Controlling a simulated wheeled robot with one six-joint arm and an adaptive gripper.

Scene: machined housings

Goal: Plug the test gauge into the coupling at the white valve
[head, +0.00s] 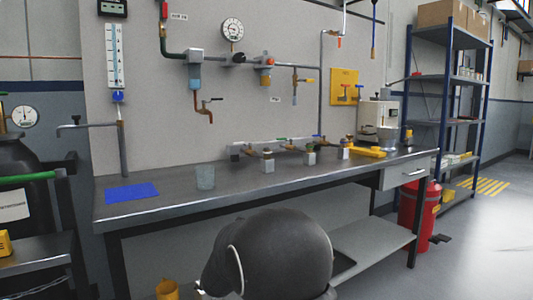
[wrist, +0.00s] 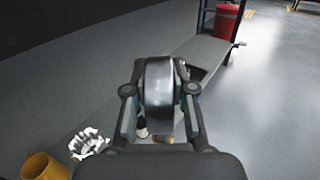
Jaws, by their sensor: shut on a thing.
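My gripper (wrist: 160,92) shows in the wrist view, its two fingers shut on a dark, round-edged thing with a shiny grey band, which looks like the test gauge (wrist: 158,80) seen edge-on. Its dial face is turned away from view. It is held in the air above the grey floor, away from the bench top. In the head view the gripper and gauge are not visible. A low pipe manifold (head: 285,142) with several small valves and couplings stands on the bench's back right. The handles are too small to tell which valve is white.
The steel bench (head: 235,190) carries a blue mat (head: 132,193), a clear beaker (head: 205,177) and a white machine (head: 378,122). Wall piping with a dial gauge (head: 232,30) hangs above. A red cylinder (head: 415,218) stands right. A yellow bucket (wrist: 42,166) is on the floor.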

